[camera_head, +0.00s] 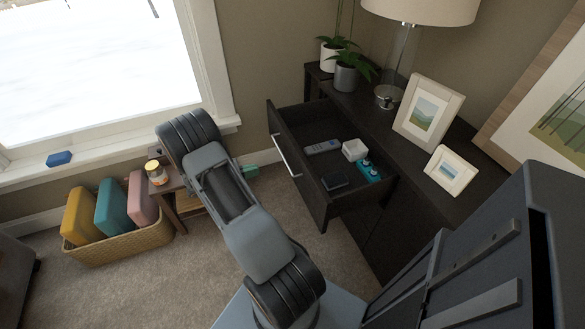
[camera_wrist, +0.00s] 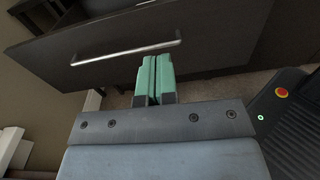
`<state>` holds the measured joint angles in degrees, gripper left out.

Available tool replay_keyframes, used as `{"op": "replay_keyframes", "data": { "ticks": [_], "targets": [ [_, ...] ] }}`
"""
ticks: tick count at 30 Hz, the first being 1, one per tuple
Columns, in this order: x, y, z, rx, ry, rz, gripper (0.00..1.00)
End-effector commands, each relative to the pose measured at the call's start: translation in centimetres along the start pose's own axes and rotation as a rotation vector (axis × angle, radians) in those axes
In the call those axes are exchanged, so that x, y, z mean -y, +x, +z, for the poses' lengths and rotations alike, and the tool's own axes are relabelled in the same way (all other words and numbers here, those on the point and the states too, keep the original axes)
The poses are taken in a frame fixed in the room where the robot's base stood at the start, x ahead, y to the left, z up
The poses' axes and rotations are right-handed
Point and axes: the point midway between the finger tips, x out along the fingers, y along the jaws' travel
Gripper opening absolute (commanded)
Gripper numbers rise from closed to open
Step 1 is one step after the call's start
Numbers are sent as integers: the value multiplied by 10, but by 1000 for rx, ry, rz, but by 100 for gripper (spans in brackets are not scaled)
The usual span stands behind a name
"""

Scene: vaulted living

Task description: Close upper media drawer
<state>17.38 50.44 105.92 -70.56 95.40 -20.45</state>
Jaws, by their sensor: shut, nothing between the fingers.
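The upper media drawer (camera_head: 308,190) is pulled well out of the dark cabinet in the head view. Its dark front (camera_wrist: 55,48) with a silver bar handle (camera_wrist: 125,52) fills the upper part of the wrist view. The handle also shows in the head view (camera_head: 285,156). My gripper (camera_wrist: 155,58) has its green fingers closed together, with nothing between them. The fingertips appear in front of the drawer face, just below the handle's right part. In the head view my gripper (camera_head: 250,170) shows as a bit of green left of the drawer front, seemingly apart from it.
The drawer holds a remote (camera_head: 322,147), a white box (camera_head: 354,150), a teal item (camera_head: 369,171) and a dark item (camera_head: 335,182). Plants, a lamp (camera_head: 390,96) and frames (camera_head: 428,112) stand on the cabinet. A small side table (camera_head: 168,186) and basket (camera_head: 125,243) are at left.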

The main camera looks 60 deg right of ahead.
Motion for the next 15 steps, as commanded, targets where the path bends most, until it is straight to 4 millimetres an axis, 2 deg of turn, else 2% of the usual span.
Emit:
{"op": "replay_keyframes", "data": {
  "ticks": [1, 3, 8, 15],
  "targets": [
    [-1, 3, -9, 19, -14, 4, 0],
    [-3, 8, -13, 37, -25, 11, 0],
    [-4, 26, -14, 50, -33, 13, 0],
    [-5, 72, -12, 47, -32, 12, 0]
  ]
}}
